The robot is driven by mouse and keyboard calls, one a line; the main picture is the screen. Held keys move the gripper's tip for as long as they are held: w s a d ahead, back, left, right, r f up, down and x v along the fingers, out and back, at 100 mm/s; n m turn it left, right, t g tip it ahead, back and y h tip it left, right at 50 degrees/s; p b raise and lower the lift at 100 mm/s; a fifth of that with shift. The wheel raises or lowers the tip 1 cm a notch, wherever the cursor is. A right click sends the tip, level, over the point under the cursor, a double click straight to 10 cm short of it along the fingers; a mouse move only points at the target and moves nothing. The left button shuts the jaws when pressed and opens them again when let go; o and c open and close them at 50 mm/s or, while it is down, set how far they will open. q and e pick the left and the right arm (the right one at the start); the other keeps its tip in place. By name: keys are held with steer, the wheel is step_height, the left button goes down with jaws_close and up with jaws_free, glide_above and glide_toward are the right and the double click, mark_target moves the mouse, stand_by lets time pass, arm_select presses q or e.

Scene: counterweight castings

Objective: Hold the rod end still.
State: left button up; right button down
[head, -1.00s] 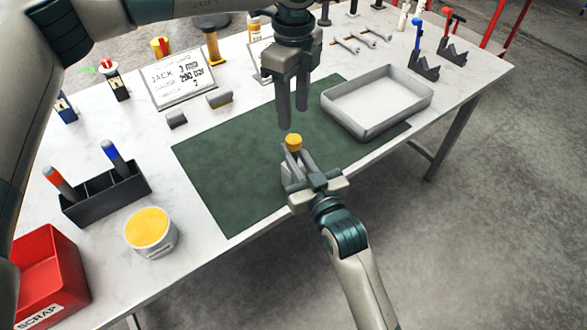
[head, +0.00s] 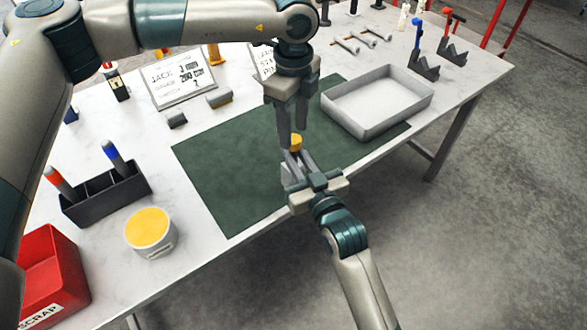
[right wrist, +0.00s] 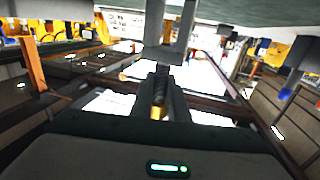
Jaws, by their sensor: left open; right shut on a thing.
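My right gripper (head: 298,167) is shut on the rod end and holds it upright above the near part of the green mat (head: 230,185). The rod end (head: 296,142) shows a yellow cap on top in the head view. In the right wrist view a dark threaded shaft with a gold part (right wrist: 158,112) sits between the fingers. My left gripper (head: 293,137) is open and points down from above, its fingertips at the yellow cap. Whether they touch it I cannot tell. The left fingers also show in the right wrist view (right wrist: 168,42).
A grey tray (head: 428,100) stands to the right on the mat's edge. A black holder (head: 105,198), a tub with yellow contents (head: 150,230) and a red scrap bin (head: 55,265) are at the left. A sign (head: 180,80) and small grey pieces stand behind.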

arm_select(q)
steer(key=shift+f, duration=1.25)
